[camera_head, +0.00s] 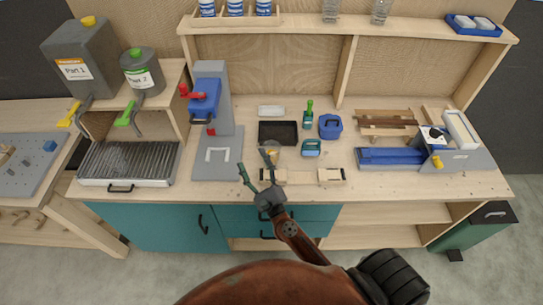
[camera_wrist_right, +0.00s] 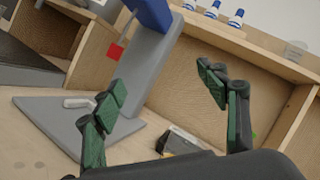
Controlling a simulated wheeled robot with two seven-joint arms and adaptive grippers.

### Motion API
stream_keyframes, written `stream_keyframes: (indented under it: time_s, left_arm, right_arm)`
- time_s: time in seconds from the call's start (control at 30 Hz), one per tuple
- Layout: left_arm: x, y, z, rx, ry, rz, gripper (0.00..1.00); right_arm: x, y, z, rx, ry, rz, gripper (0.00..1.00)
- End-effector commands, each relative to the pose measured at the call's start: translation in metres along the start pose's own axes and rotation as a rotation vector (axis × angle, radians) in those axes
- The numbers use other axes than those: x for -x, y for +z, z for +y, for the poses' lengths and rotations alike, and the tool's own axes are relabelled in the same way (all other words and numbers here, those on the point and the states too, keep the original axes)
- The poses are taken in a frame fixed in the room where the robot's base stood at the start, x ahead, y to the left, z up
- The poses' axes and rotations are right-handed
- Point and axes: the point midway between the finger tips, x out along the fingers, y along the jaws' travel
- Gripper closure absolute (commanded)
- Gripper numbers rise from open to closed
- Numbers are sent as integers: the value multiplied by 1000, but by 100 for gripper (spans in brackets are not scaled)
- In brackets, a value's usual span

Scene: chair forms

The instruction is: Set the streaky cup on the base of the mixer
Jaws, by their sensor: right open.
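The mixer (camera_head: 206,98) stands on the counter left of centre, with a grey column, a blue head and a red part. Its flat grey base (camera_head: 230,170) carries a white U-shaped fixture and no cup. The mixer's column also shows in the right wrist view (camera_wrist_right: 140,75). Two clear cups (camera_head: 330,11) (camera_head: 381,12) stand on the upper shelf; I cannot tell whether either is the streaky one. My right gripper (camera_head: 257,163) is open over the counter, right of the mixer's base, with nothing seen between its fingers. My left gripper is out of view.
Several blue-and-white containers (camera_head: 235,8) stand on the upper shelf. A black tray (camera_head: 278,132), small blue and green items and a wooden holder (camera_head: 330,176) lie near my right gripper. A blue vise-like device (camera_head: 390,157) is at right, a ribbed grey box (camera_head: 128,163) at left.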

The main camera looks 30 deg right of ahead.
Motion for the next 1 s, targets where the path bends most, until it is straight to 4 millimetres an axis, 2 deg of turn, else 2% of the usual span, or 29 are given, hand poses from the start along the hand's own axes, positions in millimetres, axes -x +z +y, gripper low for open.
stream_keyframes:
  time_s: [0.1, 0.2, 0.3, 0.47, 0.77, 1.0]
  left_arm:
    - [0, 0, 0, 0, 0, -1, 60]
    - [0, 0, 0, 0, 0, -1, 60]
    - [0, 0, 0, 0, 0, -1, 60]
    - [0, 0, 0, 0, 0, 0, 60]
    - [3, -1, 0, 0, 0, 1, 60]
    - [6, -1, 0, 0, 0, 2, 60]
  right_arm:
    - [-4, -47, -7, -302, -136, 194, 33]
    - [3, -80, -2, -484, -220, 334, 33]
    - [11, -103, 4, -598, -276, 434, 33]
    - [14, -120, 10, -669, -314, 502, 33]
    - [-10, -139, 5, -669, -315, 505, 33]
    - [-36, -160, 0, -669, -315, 504, 33]
